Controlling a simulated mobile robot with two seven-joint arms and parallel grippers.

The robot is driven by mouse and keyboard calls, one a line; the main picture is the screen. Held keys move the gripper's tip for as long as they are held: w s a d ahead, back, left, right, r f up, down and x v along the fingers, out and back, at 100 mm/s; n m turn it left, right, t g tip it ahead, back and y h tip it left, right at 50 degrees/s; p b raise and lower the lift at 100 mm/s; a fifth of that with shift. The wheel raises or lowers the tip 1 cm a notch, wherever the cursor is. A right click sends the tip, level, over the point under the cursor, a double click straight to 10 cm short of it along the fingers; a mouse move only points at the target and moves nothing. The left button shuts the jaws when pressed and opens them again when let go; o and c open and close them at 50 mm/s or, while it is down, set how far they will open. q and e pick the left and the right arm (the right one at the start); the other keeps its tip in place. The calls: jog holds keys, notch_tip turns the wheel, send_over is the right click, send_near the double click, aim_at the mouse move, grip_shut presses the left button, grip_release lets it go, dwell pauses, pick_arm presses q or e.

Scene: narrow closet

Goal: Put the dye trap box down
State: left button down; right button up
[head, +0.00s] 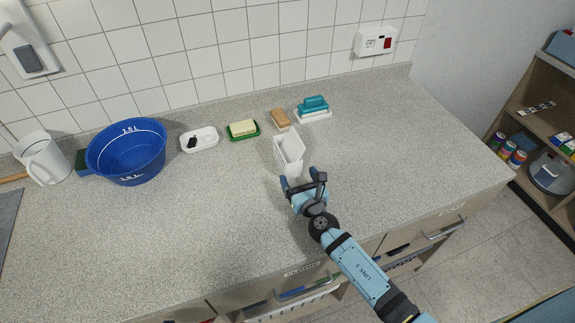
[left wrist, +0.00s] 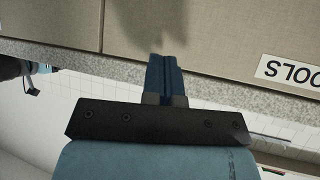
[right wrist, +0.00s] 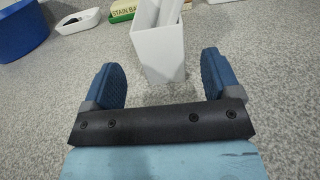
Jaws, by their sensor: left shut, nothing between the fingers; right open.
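The white dye trap box (head: 283,156) stands upright on the speckled grey counter, with white pieces sticking up from its open top. It also shows in the right wrist view (right wrist: 160,58), just beyond the fingertips. My right gripper (head: 302,180) is open and empty on the near side of the box. In the right wrist view its blue fingers (right wrist: 164,78) are spread wider than the box, with gaps to both sides. My left gripper (left wrist: 166,62) shows only in the left wrist view, shut and empty, near drawer fronts and the counter edge.
Along the back wall stand a blue basin (head: 127,152), a white dish (head: 199,140), a green soap tray (head: 243,131), a brown block (head: 281,119) and a teal brush (head: 314,104). A white jug (head: 42,158) is far left. The counter right of the box is clear.

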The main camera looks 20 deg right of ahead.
aim_at(290, 159)
pick_arm(q)
jog(key=shift+w+d+r, duration=0.15)
jog(key=shift+w+r, duration=0.05)
jog(key=shift+r, duration=0.1)
pick_arm(e)
jog(key=shift+w+r, duration=0.1)
jog(key=shift+w, duration=0.55)
pick_arm(q)
jog(key=shift+f+b, duration=0.5)
jog(key=shift+f, duration=0.1)
pick_arm(e)
jog(key=w, duration=0.6)
jog(key=shift+a, duration=0.1)
pick_arm(q)
jog(key=shift+s, duration=0.1)
pick_arm(e)
jog(key=shift+s, duration=0.1)
jog(key=c, duration=1.1)
pick_arm(q)
jog(key=shift+r, duration=0.15)
pick_arm(e)
jog(key=shift+r, duration=0.1)
